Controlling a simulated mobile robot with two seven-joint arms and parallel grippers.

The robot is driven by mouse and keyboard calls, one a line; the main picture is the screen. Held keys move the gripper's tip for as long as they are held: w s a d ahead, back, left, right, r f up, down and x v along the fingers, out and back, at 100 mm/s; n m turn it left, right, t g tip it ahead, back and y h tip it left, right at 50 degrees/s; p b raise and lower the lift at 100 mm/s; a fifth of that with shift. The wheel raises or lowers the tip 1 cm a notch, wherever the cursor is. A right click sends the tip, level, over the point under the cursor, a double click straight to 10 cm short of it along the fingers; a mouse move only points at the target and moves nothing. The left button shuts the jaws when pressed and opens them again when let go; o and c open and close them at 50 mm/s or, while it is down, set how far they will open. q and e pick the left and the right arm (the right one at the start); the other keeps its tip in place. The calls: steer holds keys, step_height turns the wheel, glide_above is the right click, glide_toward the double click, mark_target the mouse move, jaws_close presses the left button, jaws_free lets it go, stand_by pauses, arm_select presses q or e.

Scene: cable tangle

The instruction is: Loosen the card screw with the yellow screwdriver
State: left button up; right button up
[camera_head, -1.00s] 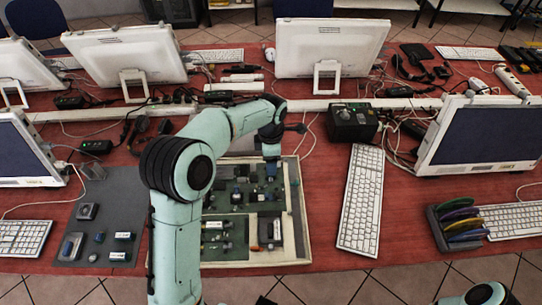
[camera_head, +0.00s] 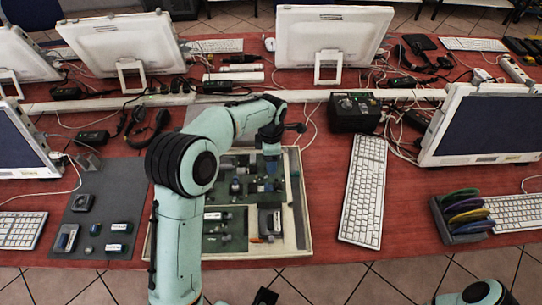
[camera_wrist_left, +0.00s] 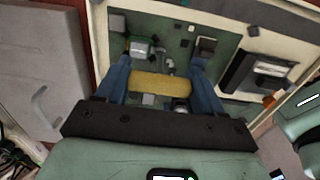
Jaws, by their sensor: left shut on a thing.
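The yellow screwdriver's handle (camera_wrist_left: 160,85) shows in the left wrist view. It lies crosswise between the two blue fingers of my left gripper (camera_wrist_left: 161,84), which is shut on it. In the head view my left gripper (camera_head: 270,172) points down over the open computer case (camera_head: 302,215), and the screwdriver cannot be made out there. I cannot pick out the card screw.
A grey mat (camera_head: 125,195) with several small parts lies left of the case. A white keyboard (camera_head: 363,190) lies to its right, and a black box (camera_head: 354,112) stands behind. A rack of coloured discs (camera_head: 465,215) stands further right. Red tabletop shows between them.

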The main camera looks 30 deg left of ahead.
arm_select(q)
steer(key=shift+f, duration=0.5)
arm_select(e)
steer(key=shift+f, duration=0.15)
stand_by(0.7)
arm_select(q)
steer(key=n, duration=0.3)
steer(key=shift+r, duration=0.1)
steer(key=shift+n+p, duration=0.35)
steer(key=shift+n, duration=1.15)
arm_select(e)
steer(key=shift+w+r, duration=0.2)
steer(key=shift+r, duration=0.35)
steer(key=shift+r, duration=0.1)
